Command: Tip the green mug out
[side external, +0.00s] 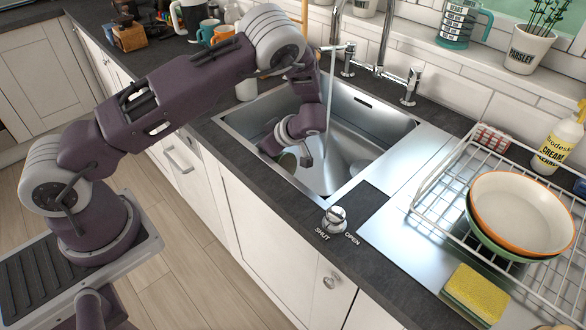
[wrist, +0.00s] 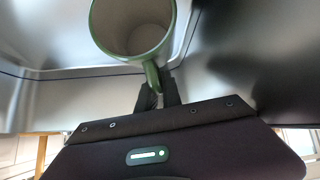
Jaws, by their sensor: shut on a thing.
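The green mug (wrist: 132,28) has a green rim and handle and a pale inside. In the wrist view its mouth faces the camera and the inside looks empty. My gripper (wrist: 158,97) is shut on its handle. In the side view my gripper (side external: 300,157) is down inside the sink (side external: 365,128), near its front left.
A thin stream of water (side external: 328,105) seems to fall from the tap (side external: 337,47) into the sink, right of my gripper. A SHUT/OPEN knob (side external: 335,217) sits on the front edge. A dish rack with bowls (side external: 522,213) and a sponge (side external: 475,293) are at right. Several mugs stand behind left.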

